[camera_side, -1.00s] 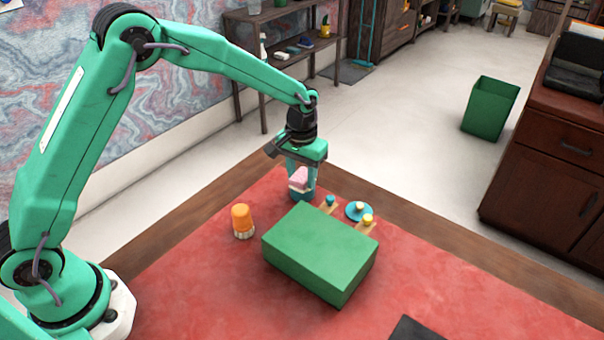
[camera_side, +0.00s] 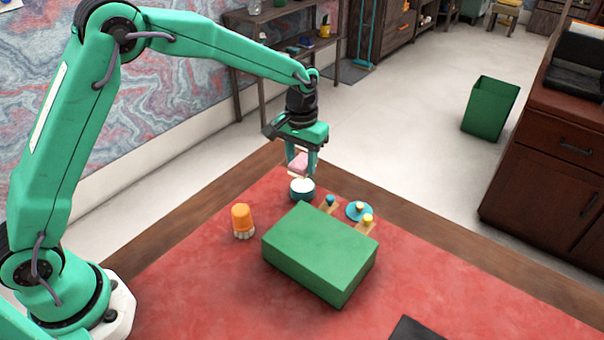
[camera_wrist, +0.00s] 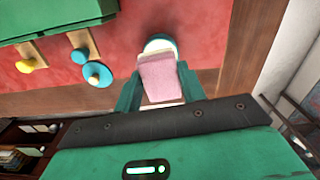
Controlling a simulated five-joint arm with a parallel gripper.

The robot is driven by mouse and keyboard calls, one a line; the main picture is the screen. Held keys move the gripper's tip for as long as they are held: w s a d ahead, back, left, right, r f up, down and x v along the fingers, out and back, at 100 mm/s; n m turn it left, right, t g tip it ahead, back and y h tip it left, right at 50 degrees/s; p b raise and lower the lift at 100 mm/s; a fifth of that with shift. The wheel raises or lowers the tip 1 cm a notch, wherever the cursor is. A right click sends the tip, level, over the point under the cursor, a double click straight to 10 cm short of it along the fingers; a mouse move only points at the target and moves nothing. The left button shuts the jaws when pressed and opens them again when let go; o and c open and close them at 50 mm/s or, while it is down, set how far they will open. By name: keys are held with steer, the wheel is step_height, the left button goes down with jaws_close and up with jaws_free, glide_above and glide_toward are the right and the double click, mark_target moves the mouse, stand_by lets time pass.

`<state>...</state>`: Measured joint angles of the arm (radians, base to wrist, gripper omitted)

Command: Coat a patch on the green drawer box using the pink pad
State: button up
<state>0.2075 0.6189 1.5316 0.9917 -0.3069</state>
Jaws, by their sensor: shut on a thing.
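My gripper (camera_side: 301,173) is shut on the pink pad (camera_side: 298,161) and holds it just above a small round teal dish (camera_side: 302,195) with pale contents. In the wrist view the pink pad (camera_wrist: 161,78) sits between the two fingers, and the dish (camera_wrist: 157,44) shows partly behind it. The green drawer box (camera_side: 318,252) stands on the red desk top, in front of the dish and a little to its right. Its top looks plain green. Two wooden pieces with a teal knob (camera_side: 330,200) and a yellow knob (camera_side: 367,219) stick out at its far side.
An orange-topped object (camera_side: 242,221) stands left of the green box. A blue disc with a pale knob (camera_side: 358,211) lies behind the box. A dark flat item (camera_side: 412,330) lies at the front. Red desk top is clear to the right.

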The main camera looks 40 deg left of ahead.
steer(key=shift+r, duration=1.3)
steer(key=s+a+r+m, duration=0.1)
steer(key=s+a+r, duration=0.7)
steer(key=s+a, duration=0.2)
steer(key=shift+s+a, duration=0.35)
steer(key=shift+d, duration=0.1)
steer(key=s+d+f, duration=0.1)
steer(key=d, duration=1.4)
steer(key=s+d+f, duration=0.1)
steer(key=d+f, duration=0.1)
steer(key=d, duration=1.4)
steer(key=shift+s, duration=0.3)
